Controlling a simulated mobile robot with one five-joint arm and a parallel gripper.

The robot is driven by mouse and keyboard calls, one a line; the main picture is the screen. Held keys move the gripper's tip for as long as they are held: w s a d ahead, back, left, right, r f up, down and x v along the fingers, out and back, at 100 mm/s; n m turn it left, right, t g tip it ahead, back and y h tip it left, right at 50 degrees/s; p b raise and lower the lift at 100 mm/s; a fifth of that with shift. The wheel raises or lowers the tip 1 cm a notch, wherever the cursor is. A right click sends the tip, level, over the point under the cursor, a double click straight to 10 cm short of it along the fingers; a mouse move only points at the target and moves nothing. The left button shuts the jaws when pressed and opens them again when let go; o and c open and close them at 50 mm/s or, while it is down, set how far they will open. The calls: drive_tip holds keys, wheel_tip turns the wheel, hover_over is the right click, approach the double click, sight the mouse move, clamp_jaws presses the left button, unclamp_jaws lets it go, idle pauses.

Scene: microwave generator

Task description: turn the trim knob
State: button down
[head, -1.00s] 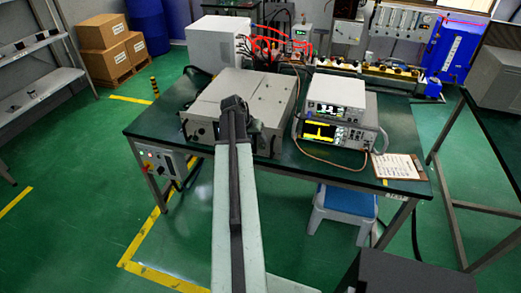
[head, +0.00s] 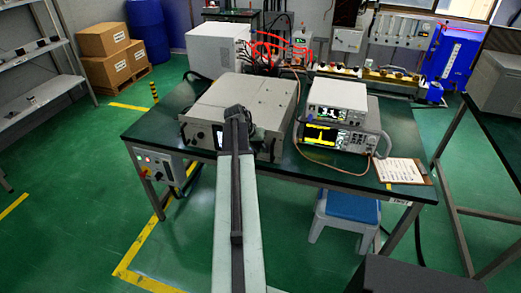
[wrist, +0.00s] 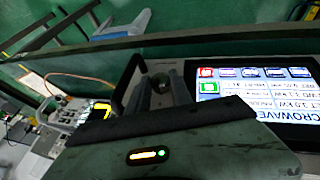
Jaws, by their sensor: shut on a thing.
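The microwave generator (head: 255,92) is a grey box on the green table, and my arm covers part of its front. Its lit screen (wrist: 262,95) fills the right of the wrist view. My gripper (wrist: 160,84) is at the front panel, just left of that screen in the wrist view. It is shut on the trim knob (wrist: 161,79), a small dark round part seen between the fingers. The knob's marks cannot be read. In the head view my arm hides the gripper and the knob.
Two stacked instruments (head: 338,122) stand right of the generator, with an orange cable in front. A clipboard (head: 402,171) lies at the table's right end. A blue-topped stool (head: 347,207) is under the table. A white box (head: 215,49) stands behind.

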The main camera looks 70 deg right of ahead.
drive_tip(key=g+b, duration=0.1)
drive_tip(key=f+g+b, duration=0.1)
drive_tip(key=g+b, duration=0.1)
drive_tip(key=shift+w+n, duration=0.4)
drive_tip(key=g+b, duration=0.1)
drive_tip(key=b, duration=0.2)
drive_tip(key=g+b, duration=0.2)
drive_tip(key=b, duration=0.1)
drive_tip(key=f+n+g+h+b, duration=0.1)
drive_tip(key=g+b, duration=0.1)
drive_tip(key=b, duration=0.1)
drive_tip(key=shift+w+f, duration=0.1)
drive_tip(key=shift+w, duration=0.15)
drive_tip(key=n+g+h+b, duration=0.1)
drive_tip(key=g+b, duration=0.1)
drive_tip(key=b, duration=0.3)
drive_tip(key=g+b, duration=0.2)
drive_tip(key=b, duration=0.3)
drive_tip(key=shift+a+f+n+g+h, duration=0.1)
drive_tip(key=shift+n+g+h, duration=0.3)
drive_tip(key=shift+r+g+b, duration=0.2)
drive_tip(key=shift+g+b, duration=0.1)
drive_tip(key=shift+b, duration=0.15)
drive_tip(key=c, duration=1.1)
unclamp_jaws()
drive_tip(key=shift+c, duration=0.2)
drive_tip(key=shift+w, duration=0.1)
